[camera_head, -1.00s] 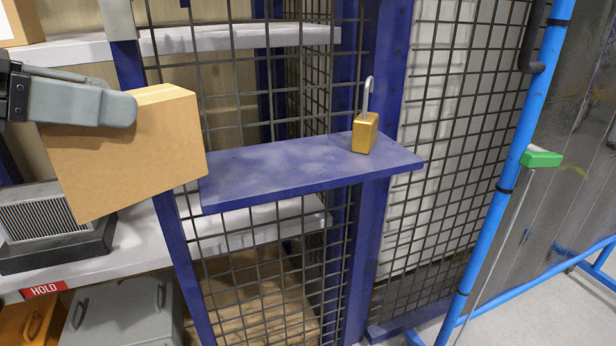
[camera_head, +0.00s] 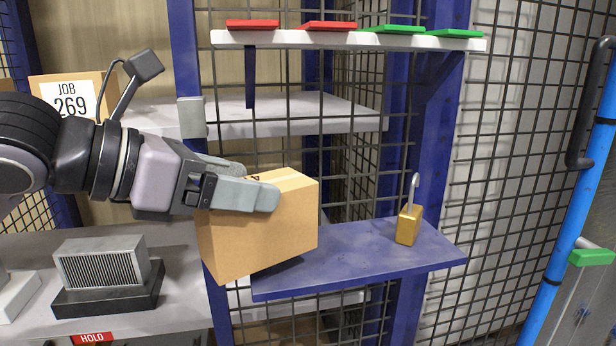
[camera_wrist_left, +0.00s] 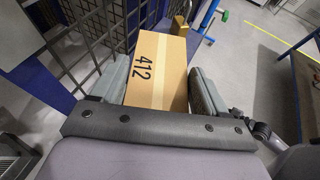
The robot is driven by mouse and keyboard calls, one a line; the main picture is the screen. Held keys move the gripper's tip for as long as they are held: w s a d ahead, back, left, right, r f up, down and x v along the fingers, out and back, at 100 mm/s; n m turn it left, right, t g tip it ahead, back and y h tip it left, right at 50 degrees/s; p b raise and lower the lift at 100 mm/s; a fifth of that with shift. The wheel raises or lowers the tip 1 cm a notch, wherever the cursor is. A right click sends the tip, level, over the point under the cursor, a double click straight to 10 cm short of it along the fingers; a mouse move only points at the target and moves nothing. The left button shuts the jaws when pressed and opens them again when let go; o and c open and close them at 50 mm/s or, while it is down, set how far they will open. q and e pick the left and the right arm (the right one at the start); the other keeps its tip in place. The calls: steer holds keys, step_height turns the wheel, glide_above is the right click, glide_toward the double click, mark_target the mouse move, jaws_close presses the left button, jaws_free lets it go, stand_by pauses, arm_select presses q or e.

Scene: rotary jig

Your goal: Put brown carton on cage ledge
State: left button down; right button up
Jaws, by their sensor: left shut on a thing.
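The brown carton (camera_head: 262,232) is tilted, in front of the left end of the blue cage ledge (camera_head: 350,258). My left gripper (camera_head: 262,190) is shut on it from the left. In the left wrist view the carton (camera_wrist_left: 160,72) sits between the two fingers of the left gripper (camera_wrist_left: 160,90) and shows the number 412. Whether the carton's underside touches the ledge cannot be told. A brass padlock (camera_head: 408,224) stands on the right part of the ledge, apart from the carton. My right gripper is not in view.
A narrow upper shelf (camera_head: 345,41) holds red and green plates. A carton marked JOB 269 (camera_head: 68,95) and a finned block (camera_head: 103,265) stand on shelves at the left. The ledge is bare between carton and padlock. A blue pipe (camera_head: 575,220) stands at the right.

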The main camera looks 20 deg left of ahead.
mark_target(301, 174)
arm_select(q)
steer(key=w+d, duration=0.1)
steer(key=w, duration=0.1)
steer(key=w+d, duration=0.1)
steer(key=w, duration=0.1)
steer(key=w+d, duration=0.2)
steer(key=shift+r+p, duration=0.15)
steer(key=shift+p, duration=0.2)
steer(key=shift+w+d, duration=0.35)
steer(key=shift+w, duration=0.2)
steer(key=f, duration=0.3)
steer(key=shift+w+d+f+b, duration=0.25)
steer(key=shift+w+f+b, duration=0.15)
jaws_free()
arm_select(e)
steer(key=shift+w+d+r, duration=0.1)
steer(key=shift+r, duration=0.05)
